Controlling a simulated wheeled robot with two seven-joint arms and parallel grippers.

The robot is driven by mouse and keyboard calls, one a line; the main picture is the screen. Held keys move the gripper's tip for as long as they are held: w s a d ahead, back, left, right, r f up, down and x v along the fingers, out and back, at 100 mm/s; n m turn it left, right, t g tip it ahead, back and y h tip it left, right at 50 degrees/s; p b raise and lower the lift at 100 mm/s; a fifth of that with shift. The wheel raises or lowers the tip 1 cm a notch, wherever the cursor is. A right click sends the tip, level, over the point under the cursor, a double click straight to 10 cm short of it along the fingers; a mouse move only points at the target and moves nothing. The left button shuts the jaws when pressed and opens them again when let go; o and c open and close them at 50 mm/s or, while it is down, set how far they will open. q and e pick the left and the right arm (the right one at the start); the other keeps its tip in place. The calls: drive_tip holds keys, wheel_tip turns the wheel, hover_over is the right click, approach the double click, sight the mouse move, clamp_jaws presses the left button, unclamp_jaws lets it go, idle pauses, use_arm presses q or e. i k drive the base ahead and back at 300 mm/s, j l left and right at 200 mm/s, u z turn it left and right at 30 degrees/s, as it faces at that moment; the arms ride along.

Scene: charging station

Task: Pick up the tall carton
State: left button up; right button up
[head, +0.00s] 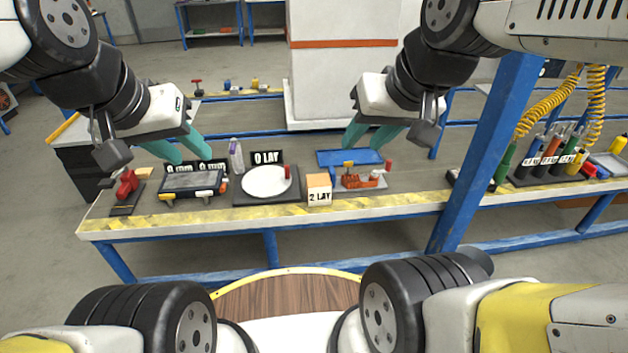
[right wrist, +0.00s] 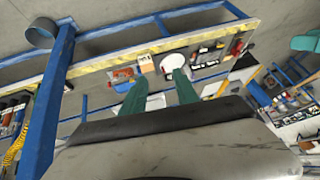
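A box-shaped carton (head: 319,190) with an orange-tan top and a white front marked "2 LAY" stands upright near the front edge of the workbench. It also shows small in the right wrist view (right wrist: 146,64). No other carton is clear to me. My right gripper (head: 361,147) is open and empty, above the bench, behind and to the right of the carton. Its two green fingers (right wrist: 159,92) are spread apart in the right wrist view. My left gripper (head: 193,158) is open and empty above the bench's left part, well left of the carton.
A white plate (head: 266,181) on a dark base lies just left of the carton. A tray with orange-red parts (head: 362,182) is close on its right, with a blue tray (head: 349,158) behind. A clear bottle (head: 236,155) stands farther left. A blue post (head: 487,150) rises at the right.

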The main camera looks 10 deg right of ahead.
sight(319, 186)
drive_tip(key=i+l+u, duration=0.25)
drive_tip(key=i+l, duration=0.2)
drive_tip(key=i+l+u, duration=0.3)
drive_tip(key=i+l, duration=0.1)
drive_tip(key=l, duration=0.1)
